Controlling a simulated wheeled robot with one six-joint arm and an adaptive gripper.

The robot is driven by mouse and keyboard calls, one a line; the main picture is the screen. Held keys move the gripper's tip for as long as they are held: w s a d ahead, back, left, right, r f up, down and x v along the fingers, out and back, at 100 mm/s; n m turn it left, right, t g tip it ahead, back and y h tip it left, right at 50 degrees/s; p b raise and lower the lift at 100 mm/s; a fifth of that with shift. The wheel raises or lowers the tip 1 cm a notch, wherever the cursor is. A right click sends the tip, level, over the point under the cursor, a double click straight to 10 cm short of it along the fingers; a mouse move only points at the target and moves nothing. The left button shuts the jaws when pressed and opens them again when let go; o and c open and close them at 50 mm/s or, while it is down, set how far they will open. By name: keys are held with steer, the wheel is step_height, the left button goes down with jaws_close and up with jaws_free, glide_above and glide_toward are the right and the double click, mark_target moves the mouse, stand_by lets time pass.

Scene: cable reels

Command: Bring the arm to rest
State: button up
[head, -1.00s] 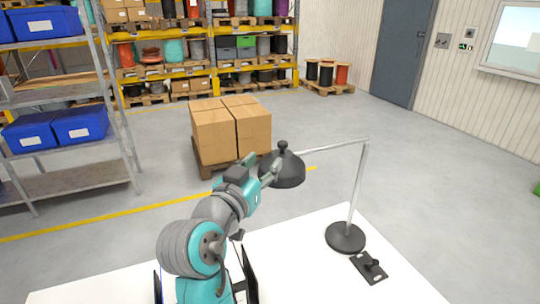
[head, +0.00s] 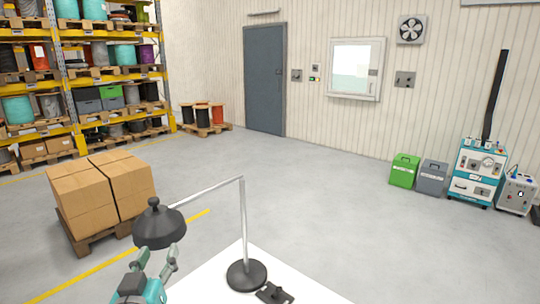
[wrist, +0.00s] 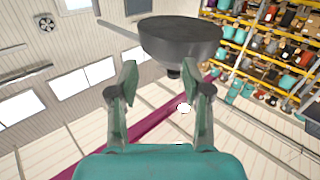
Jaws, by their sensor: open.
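My gripper (head: 158,260) is open and empty at the lower left of the head view, with its fingers pointing up toward a dark shade. The dark shade (head: 160,229), round with a knob on top, is at the end of a grey bar. In the wrist view the shade (wrist: 180,40) shows beyond the fingertips of my gripper (wrist: 160,78), with nothing between the fingers. In the head view the fingers appear just below the shade; I cannot tell the exact gap. Most of my arm is out of the head view.
The lamp-like stand (head: 244,225) has a round black base on a white tabletop (head: 215,283). A black plate with a knob (head: 275,293) lies beside it. Stacked cartons (head: 97,192) stand on a pallet at left.

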steer(key=s+d+f+n+g+y, duration=0.1)
steer(key=s+d+f, duration=0.1)
steer(key=d+f, duration=0.85)
steer(key=s+d+f+n+g, duration=0.1)
steer(key=s+d+f+n, duration=0.15)
steer(key=d+f, duration=0.8)
steer(key=s+d+f+m, duration=0.1)
steer(key=s+d+f, duration=0.9)
steer(key=s, duration=0.2)
steer(key=s+d+r+m+h, duration=0.1)
steer(key=s+d, duration=0.4)
steer(key=s, duration=0.7)
steer(key=s+d+r+m+h, duration=0.2)
steer(key=s+d+r+m, duration=0.1)
steer(key=s, duration=0.9)
steer(key=shift+s+d+r+m+g, duration=0.15)
steer(key=shift+d+r+m+g, duration=0.35)
steer(key=shift+d, duration=0.9)
steer(key=shift+f, duration=0.1)
